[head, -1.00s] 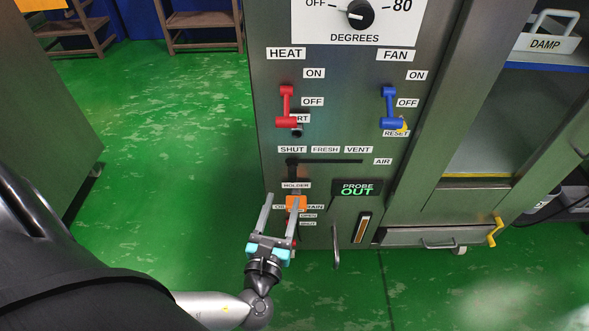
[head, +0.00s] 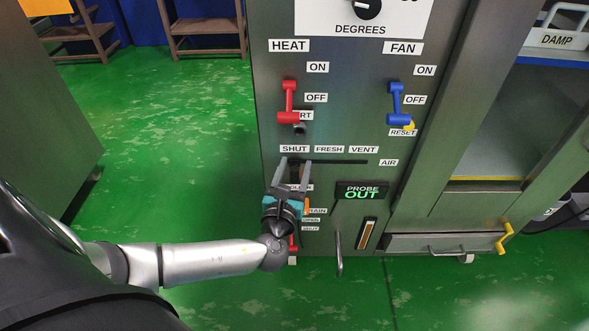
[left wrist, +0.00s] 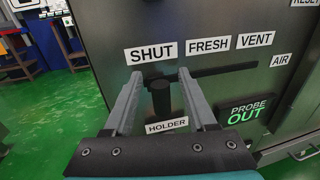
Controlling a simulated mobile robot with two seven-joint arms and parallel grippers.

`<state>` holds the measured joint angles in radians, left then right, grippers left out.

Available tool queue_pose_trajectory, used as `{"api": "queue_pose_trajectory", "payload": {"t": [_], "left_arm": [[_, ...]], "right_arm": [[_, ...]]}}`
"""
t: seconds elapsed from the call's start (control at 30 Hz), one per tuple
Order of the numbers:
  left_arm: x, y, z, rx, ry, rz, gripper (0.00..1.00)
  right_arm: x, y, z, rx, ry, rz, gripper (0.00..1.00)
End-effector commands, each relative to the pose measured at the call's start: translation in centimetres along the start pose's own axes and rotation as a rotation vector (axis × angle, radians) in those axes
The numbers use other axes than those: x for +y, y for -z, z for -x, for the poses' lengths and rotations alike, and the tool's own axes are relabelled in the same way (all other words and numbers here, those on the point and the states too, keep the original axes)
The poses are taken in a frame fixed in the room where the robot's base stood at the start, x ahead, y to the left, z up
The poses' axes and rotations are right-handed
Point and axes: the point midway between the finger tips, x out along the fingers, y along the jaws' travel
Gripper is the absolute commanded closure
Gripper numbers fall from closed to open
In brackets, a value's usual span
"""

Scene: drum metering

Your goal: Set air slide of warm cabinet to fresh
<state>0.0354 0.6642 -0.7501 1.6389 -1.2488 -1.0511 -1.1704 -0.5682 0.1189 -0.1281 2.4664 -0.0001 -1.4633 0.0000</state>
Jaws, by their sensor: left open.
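The warm cabinet's air slide is a dark horizontal slot (head: 335,161) under the labels SHUT, FRESH and VENT, with AIR at its right end. Its black knob (left wrist: 161,97) shows in the left wrist view under the SHUT label (left wrist: 150,52), at the slot's left end. My left gripper (head: 293,163) is open in front of the panel at that end. In the left wrist view its two grey fingers (left wrist: 162,88) stand on either side of the knob, with a gap to each side. I cannot tell whether the fingertips touch the panel. My right gripper is not in view.
Above are a red HEAT lever (head: 289,103) and a blue FAN lever (head: 396,103). A PROBE OUT display (head: 361,190) is right of the gripper, above a vertical handle (head: 338,250). The HOLDER label (left wrist: 167,126) lies below the knob. Green floor is open at left.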

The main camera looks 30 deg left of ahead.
Motion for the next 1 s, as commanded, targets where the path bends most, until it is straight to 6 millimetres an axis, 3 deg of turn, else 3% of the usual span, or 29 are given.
{"api": "queue_pose_trajectory", "payload": {"t": [0.17, 0.67, 1.0], "left_arm": [[0.02, -0.01, 0.00, 0.000, 0.000, 0.000, 0.44], [0.02, 0.02, 0.05, 0.000, -0.001, 0.000, 1.00], [0.03, 0.04, 0.06, 0.001, -0.001, 0.000, 1.00]], "right_arm": [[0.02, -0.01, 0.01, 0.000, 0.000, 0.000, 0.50], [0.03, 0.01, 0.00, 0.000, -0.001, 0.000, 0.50], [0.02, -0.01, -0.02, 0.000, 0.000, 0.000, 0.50]]}}
